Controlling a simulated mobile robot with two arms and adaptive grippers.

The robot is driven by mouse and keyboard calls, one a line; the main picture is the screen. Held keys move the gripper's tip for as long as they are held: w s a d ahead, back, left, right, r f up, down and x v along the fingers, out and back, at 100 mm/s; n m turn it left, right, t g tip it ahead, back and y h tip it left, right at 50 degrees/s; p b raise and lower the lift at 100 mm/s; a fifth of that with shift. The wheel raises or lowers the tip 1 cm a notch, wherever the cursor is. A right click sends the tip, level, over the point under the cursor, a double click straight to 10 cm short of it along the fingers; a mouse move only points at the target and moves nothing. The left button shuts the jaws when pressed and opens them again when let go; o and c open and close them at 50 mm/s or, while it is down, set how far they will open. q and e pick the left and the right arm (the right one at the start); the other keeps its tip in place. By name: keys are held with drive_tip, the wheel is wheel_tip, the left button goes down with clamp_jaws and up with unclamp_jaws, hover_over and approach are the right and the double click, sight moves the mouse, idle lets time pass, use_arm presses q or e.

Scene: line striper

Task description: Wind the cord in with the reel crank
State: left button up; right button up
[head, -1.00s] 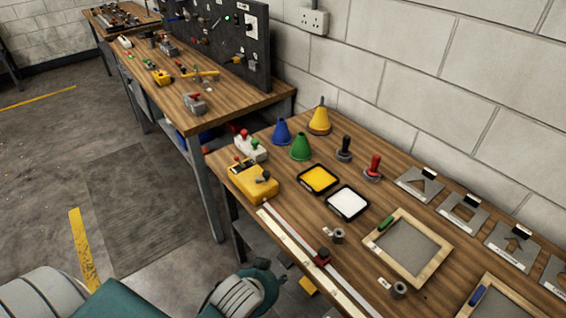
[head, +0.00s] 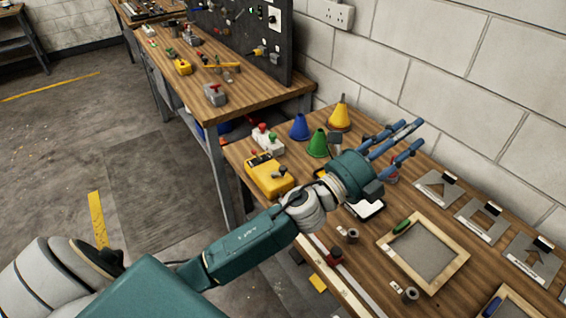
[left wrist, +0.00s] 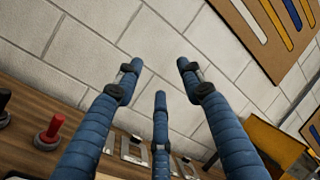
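A yellow box (head: 268,177), which looks like the cord reel, sits at the left end of the near bench. A dark crank knob (head: 284,171) shows on its right side. I cannot make out the cord clearly. My left gripper (head: 408,132) is to the right of the box, well apart from it, above the bench and pointing towards the wall. Its blue fingers are spread and empty. In the left wrist view the left gripper (left wrist: 160,75) shows open, with nothing between its fingers. My right gripper is not in view.
Blue (head: 299,127), green (head: 317,144) and yellow (head: 340,116) cones stand behind the box. A white button box (head: 266,139) is beside it. My left arm and hand partly cover trays and a red-knobbed piece. A wood-framed screen (head: 424,251) lies at right.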

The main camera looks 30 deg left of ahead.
use_arm(q)
drive_tip(key=d+m+g+h, duration=0.7)
drive_tip(key=d+m, duration=0.1)
drive_tip(key=m, duration=0.6)
drive_tip(key=m+g+y, duration=1.2)
drive_tip(key=m+y, duration=0.2)
drive_tip(key=y, duration=0.2)
hover_over(283, 168)
wheel_tip(283, 168, down, 11)
wheel_tip(283, 168, down, 9)
drive_tip(key=p, duration=0.4)
drive_tip(key=shift+a+f, duration=0.1)
drive_tip(key=shift+f, duration=0.3)
